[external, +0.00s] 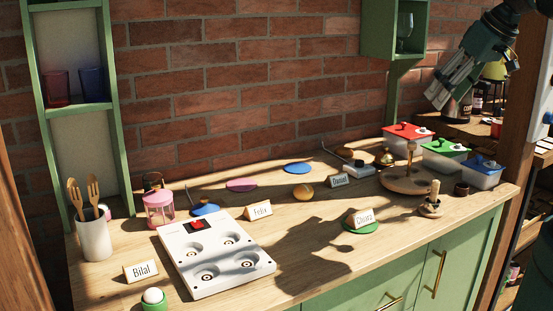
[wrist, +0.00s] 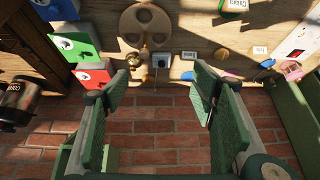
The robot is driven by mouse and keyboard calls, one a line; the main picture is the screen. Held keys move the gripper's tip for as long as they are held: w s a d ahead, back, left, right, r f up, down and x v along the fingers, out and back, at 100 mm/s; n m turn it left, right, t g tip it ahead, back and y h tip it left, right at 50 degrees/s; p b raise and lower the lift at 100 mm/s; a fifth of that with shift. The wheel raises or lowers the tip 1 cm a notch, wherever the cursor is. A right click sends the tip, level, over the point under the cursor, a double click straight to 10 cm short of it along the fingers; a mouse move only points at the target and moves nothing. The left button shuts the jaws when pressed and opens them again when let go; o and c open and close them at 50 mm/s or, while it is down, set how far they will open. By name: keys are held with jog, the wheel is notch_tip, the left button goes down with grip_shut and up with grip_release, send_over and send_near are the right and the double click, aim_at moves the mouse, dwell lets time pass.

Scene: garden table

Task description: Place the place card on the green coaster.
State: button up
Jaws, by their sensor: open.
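Several tent-shaped place cards stand on the wooden counter. The card reading Chiara (external: 362,218) appears to stand on the green coaster (external: 347,228); both also show at the wrist view's top edge, the card (wrist: 235,4) and coaster (wrist: 227,15). The other cards are Bilal (external: 140,271), Felix (external: 259,211) and Daniel (external: 339,180). My gripper (external: 435,98) is high at the upper right, open, empty and well away from the cards. Its two fingers (wrist: 160,80) are spread apart in the wrist view, with bare brick wall between them.
A white device (external: 215,283) with round wells lies front left. Red-, green- and blue-lidded boxes (external: 408,132) and a wooden stand (external: 405,184) are at the right. Blue and pink discs (external: 241,185) lie towards the wall. A green wall shelf (external: 382,30) hangs left of my gripper.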

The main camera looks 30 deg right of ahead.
jog(key=shift+s+d+r+t, duration=0.25)
jog(key=shift+s+d, duration=0.15)
jog(key=shift+d, duration=0.2)
jog(key=shift+s+d+r+t, duration=0.25)
jog(key=shift+s+d, duration=0.15)
jog(key=shift+d, duration=0.2)
